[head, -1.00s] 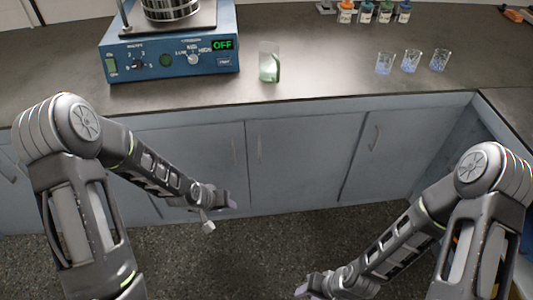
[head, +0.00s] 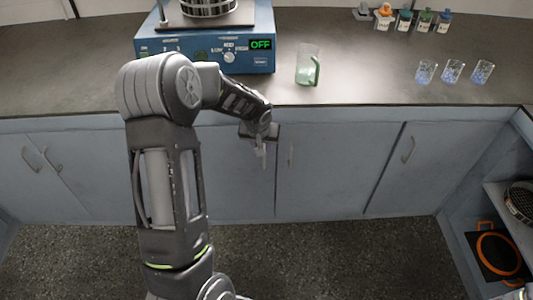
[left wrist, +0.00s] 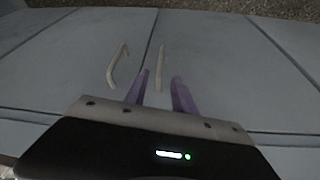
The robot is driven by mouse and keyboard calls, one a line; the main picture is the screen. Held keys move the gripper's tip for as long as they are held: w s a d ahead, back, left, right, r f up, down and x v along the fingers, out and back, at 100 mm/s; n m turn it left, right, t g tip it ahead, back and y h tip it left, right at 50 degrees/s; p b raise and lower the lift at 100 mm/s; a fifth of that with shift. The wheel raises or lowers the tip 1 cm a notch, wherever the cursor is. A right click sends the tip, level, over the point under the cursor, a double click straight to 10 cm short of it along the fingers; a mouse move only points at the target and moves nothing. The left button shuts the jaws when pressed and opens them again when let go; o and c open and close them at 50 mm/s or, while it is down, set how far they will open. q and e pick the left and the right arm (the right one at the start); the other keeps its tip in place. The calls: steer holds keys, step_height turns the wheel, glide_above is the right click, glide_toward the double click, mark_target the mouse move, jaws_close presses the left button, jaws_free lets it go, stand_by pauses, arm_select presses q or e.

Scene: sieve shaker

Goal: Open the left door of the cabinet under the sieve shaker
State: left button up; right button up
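The blue sieve shaker (head: 205,50) stands on the counter, its display reading OFF. Below it are grey-blue cabinet doors, including the left door (head: 230,185) and the right door (head: 325,170), both shut. The right door's handle (head: 291,153) shows just right of the seam. My left gripper (head: 263,158) is in front of the left door near the seam and covers most of its handle. In the left wrist view, its purple fingers (left wrist: 160,76) are open. One upright handle (left wrist: 161,66) appears between the fingertips; contact cannot be told. The other handle (left wrist: 118,66) is outside them. My right gripper is out of view.
A glass beaker (head: 307,66) stands near the counter's front edge. Several small bottles (head: 405,20) and three beakers with blue contents (head: 452,71) are to the right. An open shelf (head: 510,220) is at far right. The floor (head: 330,260) before the cabinet is clear.

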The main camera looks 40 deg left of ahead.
arm_select(q)
steer(key=shift+f, duration=0.15)
glide_above(264, 168)
steer(key=f, duration=0.7)
steer(key=shift+w+a, duration=0.15)
steer(key=shift+w, duration=0.1)
jaws_close()
stand_by(1.1)
